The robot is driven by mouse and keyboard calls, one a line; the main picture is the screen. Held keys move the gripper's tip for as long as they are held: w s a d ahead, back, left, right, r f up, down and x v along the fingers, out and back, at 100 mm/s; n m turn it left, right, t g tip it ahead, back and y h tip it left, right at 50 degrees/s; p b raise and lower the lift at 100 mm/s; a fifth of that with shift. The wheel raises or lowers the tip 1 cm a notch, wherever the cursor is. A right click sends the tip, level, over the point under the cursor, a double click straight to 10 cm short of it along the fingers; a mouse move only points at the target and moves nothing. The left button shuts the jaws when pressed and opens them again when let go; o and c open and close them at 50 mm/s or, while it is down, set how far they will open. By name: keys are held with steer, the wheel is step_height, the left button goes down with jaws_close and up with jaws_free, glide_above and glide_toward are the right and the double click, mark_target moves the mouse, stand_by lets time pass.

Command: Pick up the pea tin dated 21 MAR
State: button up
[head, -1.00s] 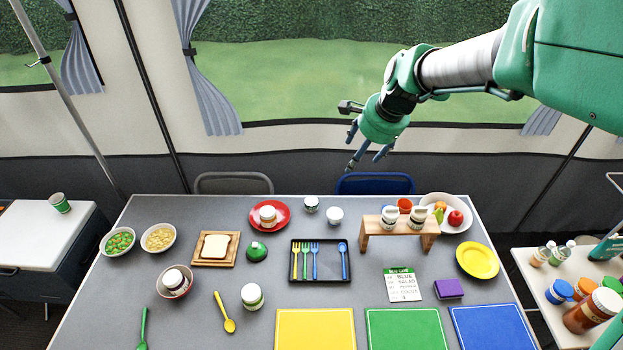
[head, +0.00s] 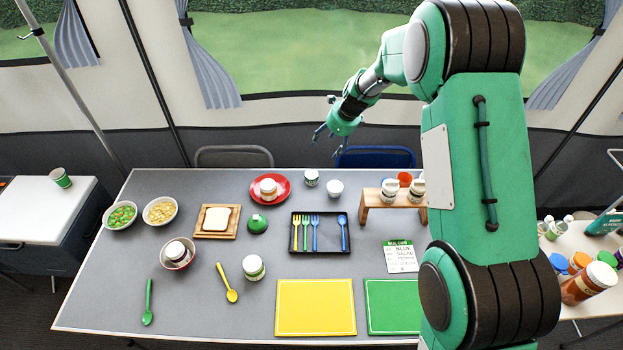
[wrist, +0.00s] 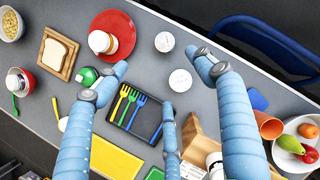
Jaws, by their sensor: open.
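My gripper (head: 326,136) is open and empty, above the far edge of the table. In the wrist view its blue fingers (wrist: 160,78) are spread. Between and below them is a small white-lidded tin (wrist: 180,80); it stands on the table in the head view (head: 335,188). Just beyond it is a green-labelled, white-lidded tin (head: 311,177), also in the wrist view (wrist: 165,41). Another green-labelled tin (head: 254,267) stands nearer the front. A green tin or cup (head: 60,178) stands on the side cabinet. No date is readable, so I cannot tell which is 21 MAR.
A red plate (head: 284,180) with a jar lies left of the two far tins. A cutlery tray (head: 320,246) lies in front. A wooden rack (head: 376,197) with jars stands right. A bowl (head: 165,262) holds another jar. Chairs (head: 375,157) stand behind the table.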

steer(key=w+a+f+m, duration=0.2)
steer(key=w+f+m, duration=0.1)
steer(key=f, duration=0.8)
steer(key=shift+w+f+m, duration=0.3)
steer(key=shift+w+f, duration=0.1)
steer(key=shift+w, duration=0.15)
steer(key=b, duration=0.1)
glide_toward(312, 174)
steer(key=shift+x, duration=2.45)
steer(key=shift+a, duration=0.15)
steer(key=shift+b+x, duration=0.8)
steer(key=shift+x, duration=1.75)
steer(key=shift+s, duration=0.1)
steer(key=c, duration=1.2)
